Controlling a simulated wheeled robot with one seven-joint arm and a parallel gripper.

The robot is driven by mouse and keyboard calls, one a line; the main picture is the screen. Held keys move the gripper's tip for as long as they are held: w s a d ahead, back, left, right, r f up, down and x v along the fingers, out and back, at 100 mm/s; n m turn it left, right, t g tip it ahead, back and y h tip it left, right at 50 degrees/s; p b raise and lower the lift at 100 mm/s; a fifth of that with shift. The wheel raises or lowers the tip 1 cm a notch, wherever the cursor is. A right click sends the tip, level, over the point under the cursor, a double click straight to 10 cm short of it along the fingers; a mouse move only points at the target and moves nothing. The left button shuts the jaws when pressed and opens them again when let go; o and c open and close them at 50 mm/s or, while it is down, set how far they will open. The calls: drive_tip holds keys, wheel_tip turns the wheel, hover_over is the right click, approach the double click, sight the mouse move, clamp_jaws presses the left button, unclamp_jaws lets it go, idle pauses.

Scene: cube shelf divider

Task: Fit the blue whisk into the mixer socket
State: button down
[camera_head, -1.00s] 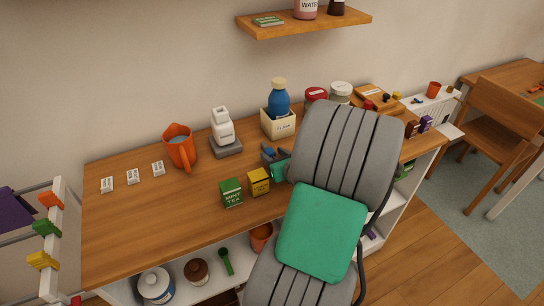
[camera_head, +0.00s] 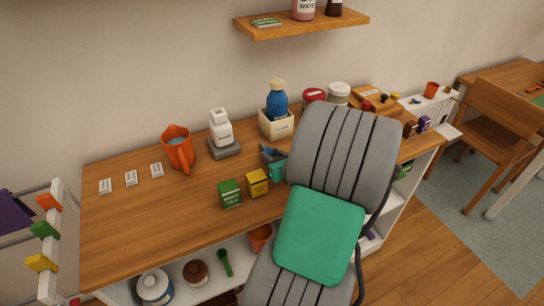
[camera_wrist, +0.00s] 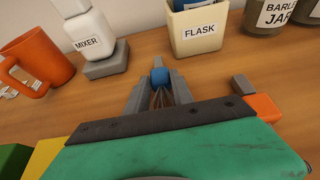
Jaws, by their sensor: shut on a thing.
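The white mixer (camera_head: 221,128) stands on a grey base on the desk, left of the flask box. It also shows at the upper left in the wrist view (camera_wrist: 92,36), labelled MIXER. Its socket cannot be made out. My gripper (camera_wrist: 160,90) is shut on the blue whisk (camera_wrist: 160,77). The whisk's rounded blue end is up between the grey fingers and its thin wires show below.
The cream flask box (camera_head: 277,125) holds a blue bottle. An orange jug (camera_head: 178,150) stands left of the mixer. Green (camera_head: 230,194) and yellow (camera_head: 257,184) boxes stand in front of my gripper. The desk's left front is clear.

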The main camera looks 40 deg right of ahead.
wheel_tip(320, 180, up, 3)
drive_tip(key=shift+f+p, duration=0.1)
drive_tip(key=shift+p, duration=0.2)
drive_tip(key=s+a+r+p, duration=0.3)
drive_tip(key=s+a+r, duration=0.4)
drive_tip(key=s+r, duration=0.4)
drive_tip(key=w+d+r+n+g+y+p, duration=0.1)
drive_tip(key=w+d+n+g+y+p, duration=0.25)
drive_tip(key=n+g, duration=0.4)
drive_tip(key=w+d+n+g+y+p, duration=0.25)
drive_tip(key=w+n+g+y, duration=0.2)
drive_tip(key=n, duration=0.65)
drive_tip(key=w+a+r+n+t+h+p, duration=0.1)
drive_tip(key=w+a+r+n+h+p, duration=0.1)
drive_tip(key=w+n, duration=0.6)
drive_tip(key=w+a+r+n+t+h+p, duration=0.2)
drive_tip(key=w+r+n, duration=0.4)
drive_tip(key=w+n, duration=0.3)
drive_tip(key=a+h+p, duration=0.1)
drive_tip(key=a, duration=0.1)
drive_tip(key=shift+w+a+r, duration=0.3)
drive_tip(key=shift+a, duration=0.1)
drive_tip(key=shift+n+h, duration=0.25)
drive_tip(key=shift+h, duration=0.05)
drive_tip(key=shift+f+b, duration=0.65)
drive_tip(key=shift+f, duration=0.35)
